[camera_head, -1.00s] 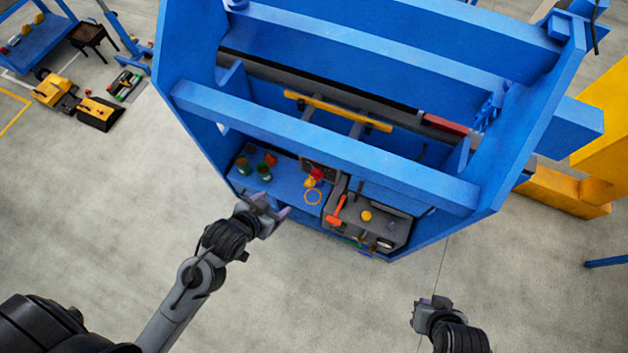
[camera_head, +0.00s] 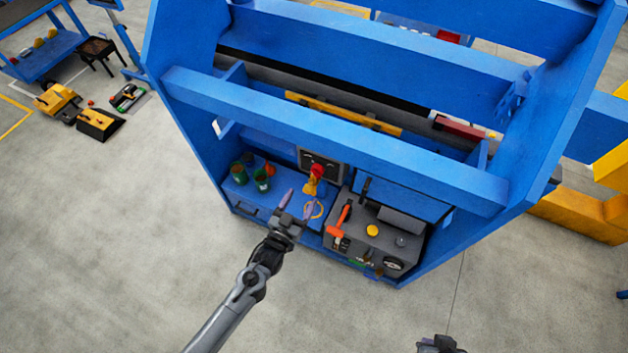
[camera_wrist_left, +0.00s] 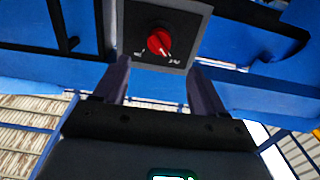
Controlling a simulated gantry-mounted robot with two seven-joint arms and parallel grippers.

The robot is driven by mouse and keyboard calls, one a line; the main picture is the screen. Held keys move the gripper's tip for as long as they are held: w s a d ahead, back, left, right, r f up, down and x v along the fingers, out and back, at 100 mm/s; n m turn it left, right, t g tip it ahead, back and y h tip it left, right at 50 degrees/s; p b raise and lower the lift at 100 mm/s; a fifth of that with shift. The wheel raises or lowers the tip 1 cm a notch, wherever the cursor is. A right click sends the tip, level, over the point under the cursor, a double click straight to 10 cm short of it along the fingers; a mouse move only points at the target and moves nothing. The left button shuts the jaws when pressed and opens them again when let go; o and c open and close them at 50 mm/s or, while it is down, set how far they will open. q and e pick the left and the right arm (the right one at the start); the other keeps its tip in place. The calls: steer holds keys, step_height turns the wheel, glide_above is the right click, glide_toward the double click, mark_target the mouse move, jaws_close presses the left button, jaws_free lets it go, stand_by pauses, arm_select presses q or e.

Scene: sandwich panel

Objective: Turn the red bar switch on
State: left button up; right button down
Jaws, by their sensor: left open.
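The red bar switch (camera_wrist_left: 159,40) is a round red knob on a grey panel (camera_wrist_left: 187,20) in the left wrist view. A pale mark on it points to the lower right, and small labels sit at its lower left and lower right. In the head view the red switch (camera_head: 318,170) is above a yellow part, under the blue frame. My left gripper (camera_head: 298,204) is open and empty, in front of the panel and apart from the switch. In the left wrist view its fingers (camera_wrist_left: 158,68) flank the area just below the switch. My right gripper (camera_head: 440,344) is cut off at the bottom edge.
A blue frame with crossbeams (camera_head: 330,120) overhangs the panel. Green cans (camera_head: 262,180) stand on the blue shelf left of the switch. A grey box (camera_head: 360,240) with an orange hammer-like tool (camera_head: 338,225) and a yellow button (camera_head: 372,231) is at the right.

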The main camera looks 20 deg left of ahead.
mark_target(315, 176)
arm_select(q)
steer(key=w, duration=0.6)
steer(key=w+d, duration=0.1)
steer(key=w, duration=0.3)
steer(key=shift+w, duration=0.1)
steer(key=shift+c, duration=0.3)
steer(key=c, duration=1)
